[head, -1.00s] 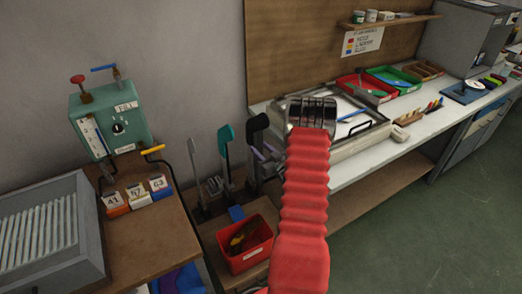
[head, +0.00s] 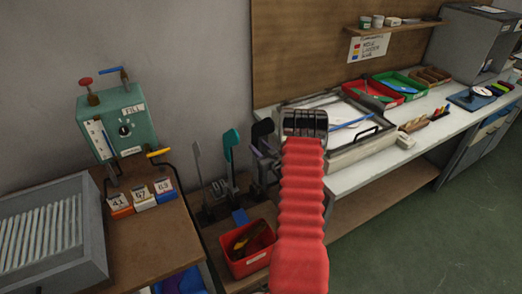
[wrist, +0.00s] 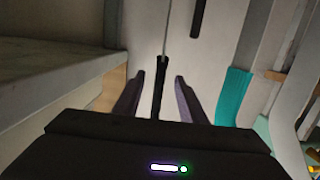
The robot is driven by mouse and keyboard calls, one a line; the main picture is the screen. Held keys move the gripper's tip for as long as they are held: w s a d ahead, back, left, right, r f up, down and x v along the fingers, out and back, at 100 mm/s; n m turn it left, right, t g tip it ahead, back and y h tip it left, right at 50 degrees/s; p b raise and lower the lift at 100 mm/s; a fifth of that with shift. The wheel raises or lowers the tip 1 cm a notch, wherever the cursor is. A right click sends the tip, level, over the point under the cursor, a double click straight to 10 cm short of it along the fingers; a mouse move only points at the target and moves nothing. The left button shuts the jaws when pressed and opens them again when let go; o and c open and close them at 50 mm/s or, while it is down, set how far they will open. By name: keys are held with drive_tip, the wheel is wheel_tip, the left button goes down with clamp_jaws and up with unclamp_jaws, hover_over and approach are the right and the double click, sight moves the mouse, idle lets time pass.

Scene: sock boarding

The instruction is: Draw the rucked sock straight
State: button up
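In the head view, several upright boards stand on the low shelf left of my arm: a grey one (head: 198,158), a teal-topped one (head: 231,140) and a black-topped one (head: 262,130). In the wrist view my gripper (wrist: 159,78) is open, with its two purplish fingers apart. A narrow black piece (wrist: 160,85) lies between the fingers, with a thin pale edge running on above it. It looks like a black sock on a board seen edge-on. I see no finger touching it. The teal piece (wrist: 236,95) is right of the fingers. Folds in the black piece cannot be made out.
A red bin (head: 247,258) with dark and yellow contents stands below the boards. A green machine (head: 118,125) and numbered boxes (head: 143,198) stand at left. The white workbench (head: 365,172) with a framed tray (head: 340,150) lies right of my red-sleeved arm.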

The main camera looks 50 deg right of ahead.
drive_tip(key=shift+x, duration=1.4)
drive_tip(key=shift+c, duration=0.4)
clamp_jaws()
drive_tip(key=shift+f, duration=0.1)
drive_tip(key=shift+a+f, duration=0.1)
drive_tip(key=shift+c, duration=2.3)
unclamp_jaws()
drive_tip(key=o, duration=0.5)
drive_tip(key=shift+o, duration=0.2)
